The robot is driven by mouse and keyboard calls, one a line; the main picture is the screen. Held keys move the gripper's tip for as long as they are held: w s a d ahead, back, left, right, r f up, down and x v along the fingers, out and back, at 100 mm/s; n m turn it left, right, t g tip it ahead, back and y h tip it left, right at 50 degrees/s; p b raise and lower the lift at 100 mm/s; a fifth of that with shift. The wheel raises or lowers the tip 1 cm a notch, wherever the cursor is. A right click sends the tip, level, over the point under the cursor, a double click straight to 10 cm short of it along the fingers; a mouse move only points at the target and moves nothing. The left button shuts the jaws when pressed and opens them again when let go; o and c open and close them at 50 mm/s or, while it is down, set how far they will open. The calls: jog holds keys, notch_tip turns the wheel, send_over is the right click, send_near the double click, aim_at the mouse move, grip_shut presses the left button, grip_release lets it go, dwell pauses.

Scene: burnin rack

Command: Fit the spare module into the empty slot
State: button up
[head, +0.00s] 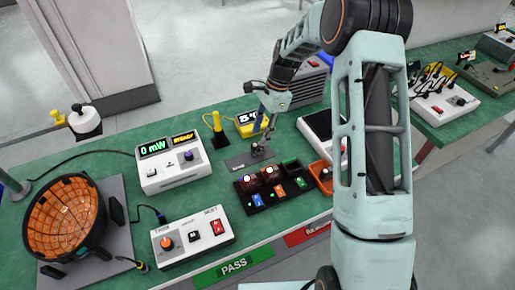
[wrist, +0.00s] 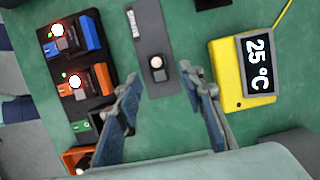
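My gripper (wrist: 158,75) is open over the grey strip marked spare (wrist: 148,30). The spare module (wrist: 157,67), a small dark block with a pale round top, stands on the strip between the two fingertips, with a gap on both sides. In the head view my gripper (head: 262,148) is low over the strip (head: 240,163) and largely hides the module. The black rack (head: 262,206) has modules with lit tops in its blue (head: 257,200) and orange (head: 279,191) positions. The green-marked slot (head: 292,166) is empty; in the wrist view its green marker (wrist: 82,127) is partly visible.
An orange bin (head: 321,171) stands close by the rack's green end. A yellow temperature display (wrist: 228,90) sits right of my gripper in the wrist view. A power meter (head: 175,172) and a timer box (head: 193,238) stand left of the rack in the head view.

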aim_at(258, 144)
jog(key=x, duration=0.5)
jog(key=shift+d+p, duration=0.15)
jog(key=shift+p, duration=0.2)
grip_shut()
